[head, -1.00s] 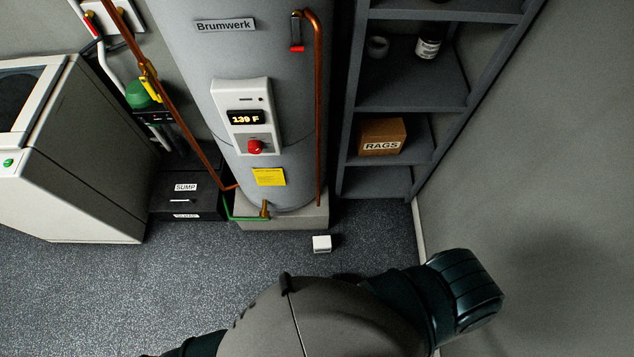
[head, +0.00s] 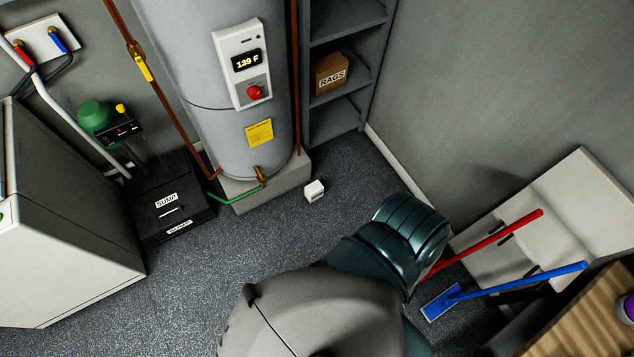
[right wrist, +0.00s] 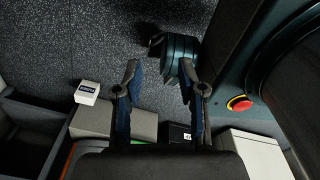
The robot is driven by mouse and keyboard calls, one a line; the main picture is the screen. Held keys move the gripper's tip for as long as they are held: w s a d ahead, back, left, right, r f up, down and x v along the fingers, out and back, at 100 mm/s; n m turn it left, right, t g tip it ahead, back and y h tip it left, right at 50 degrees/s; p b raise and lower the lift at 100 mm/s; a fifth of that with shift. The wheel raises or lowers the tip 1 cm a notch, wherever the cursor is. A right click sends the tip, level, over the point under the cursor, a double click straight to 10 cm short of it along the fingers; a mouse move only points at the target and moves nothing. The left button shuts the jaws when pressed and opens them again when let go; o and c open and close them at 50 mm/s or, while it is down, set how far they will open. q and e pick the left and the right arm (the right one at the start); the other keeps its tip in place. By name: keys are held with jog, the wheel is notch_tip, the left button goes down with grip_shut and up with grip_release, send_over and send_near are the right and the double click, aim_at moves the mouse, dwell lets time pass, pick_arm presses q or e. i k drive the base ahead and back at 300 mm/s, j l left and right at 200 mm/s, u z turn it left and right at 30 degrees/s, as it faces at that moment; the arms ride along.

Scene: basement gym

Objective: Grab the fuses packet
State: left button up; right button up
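A small white box (head: 315,191), which may be the fuses packet, sits on the floor in front of the water heater's plinth. Its print is too small to read in the head view. In the right wrist view the white box (right wrist: 86,92) shows a dark blue label and lies left of my right gripper. My right gripper (right wrist: 158,78) is open, with its two fingers apart and nothing between them. The gripper is apart from the box. Neither gripper shows in the head view, where only parts of my own body are visible.
The water heater (head: 235,110) stands on a concrete plinth (head: 285,187). A black sump box (head: 175,215) is to its left and a shelf with a RAGS box (head: 330,72) behind right. A red-handled tool (head: 485,243) and a blue one (head: 520,281) are at right. Floor around the box is clear.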

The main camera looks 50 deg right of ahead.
aim_at(314, 192)
jog(key=j+z, duration=0.15)
jog(key=z, duration=1.3)
